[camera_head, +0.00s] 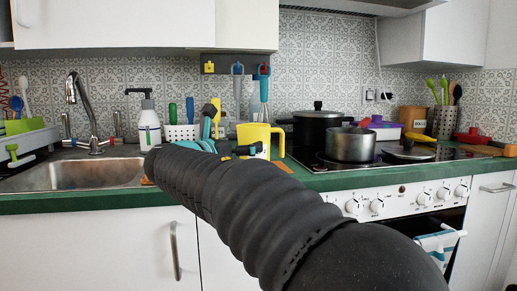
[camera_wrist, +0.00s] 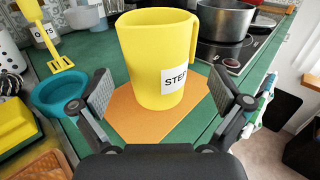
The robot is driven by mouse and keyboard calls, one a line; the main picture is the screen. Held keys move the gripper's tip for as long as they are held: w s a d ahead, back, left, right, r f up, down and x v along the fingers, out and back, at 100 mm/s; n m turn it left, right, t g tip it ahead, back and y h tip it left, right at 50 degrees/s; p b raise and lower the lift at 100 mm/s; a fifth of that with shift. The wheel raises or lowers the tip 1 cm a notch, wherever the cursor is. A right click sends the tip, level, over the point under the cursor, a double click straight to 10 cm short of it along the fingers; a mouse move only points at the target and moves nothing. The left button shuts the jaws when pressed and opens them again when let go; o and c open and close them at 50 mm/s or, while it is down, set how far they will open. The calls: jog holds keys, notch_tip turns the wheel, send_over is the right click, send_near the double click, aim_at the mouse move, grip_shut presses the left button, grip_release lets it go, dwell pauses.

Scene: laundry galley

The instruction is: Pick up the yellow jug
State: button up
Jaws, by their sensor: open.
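The yellow jug (camera_wrist: 158,62) stands upright on an orange-brown mat (camera_wrist: 133,122) on the green counter, with a white label partly readable as "STEP" and its handle at the right. It also shows in the head view (camera_head: 257,137), partly behind my arm. My gripper (camera_wrist: 163,95) is open in the wrist view, its two pads left and right of the jug's lower part and nearer the camera. I see a gap between each pad and the jug. In the head view my gripper (camera_head: 232,149) is small and partly hidden by my arm.
A teal bowl (camera_wrist: 61,93) and a yellow utensil (camera_wrist: 42,35) lie left of the jug. A steel pot (camera_head: 350,145) and a black pot (camera_head: 317,127) stand on the hob to the right. The sink (camera_head: 80,174) is at the left.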

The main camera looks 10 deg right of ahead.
aim_at(256, 125)
jog(key=shift+x, duration=3.8)
jog(key=shift+a, duration=0.2)
jog(key=c, duration=1.4)
jog(key=shift+r+p, duration=0.3)
jog(key=shift+r, duration=0.35)
notch_tip(256, 125, up, 3)
jog(key=shift+f+p, duration=0.15)
jog(key=shift+p, duration=0.2)
jog(key=s+d+r, duration=0.4)
jog(key=s+d, duration=0.1)
jog(key=s+d+r, duration=0.3)
jog(key=shift+s+d, duration=0.1)
jog(key=shift+s, duration=0.1)
